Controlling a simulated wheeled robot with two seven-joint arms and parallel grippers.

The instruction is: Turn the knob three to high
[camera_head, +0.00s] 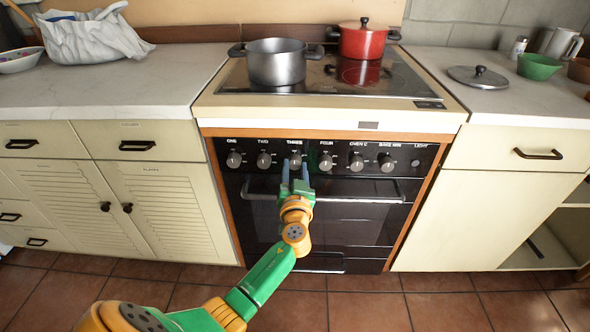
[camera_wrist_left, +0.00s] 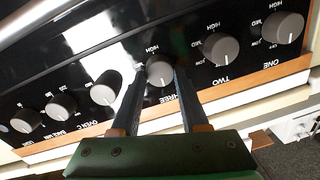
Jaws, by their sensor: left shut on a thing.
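The stove's black control panel (camera_head: 343,158) carries a row of grey knobs under white labels. Knob three (camera_head: 295,159) is third from the left, under the label THREE. It also shows in the left wrist view (camera_wrist_left: 160,71), between my two dark fingers. My left gripper (camera_head: 295,167) is shut on knob three, one finger on each side of it. In the left wrist view, my left gripper (camera_wrist_left: 160,76) reaches up to the panel from below. I cannot tell which way the knob's mark points. My right gripper is not in view.
Knob two (camera_head: 264,160) and knob four (camera_head: 326,162) stand close on either side. The oven handle (camera_head: 350,195) runs below. A grey pot (camera_head: 276,64) and a red pot (camera_head: 362,40) stand on the stove top. A lid (camera_head: 478,77) lies on the right counter.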

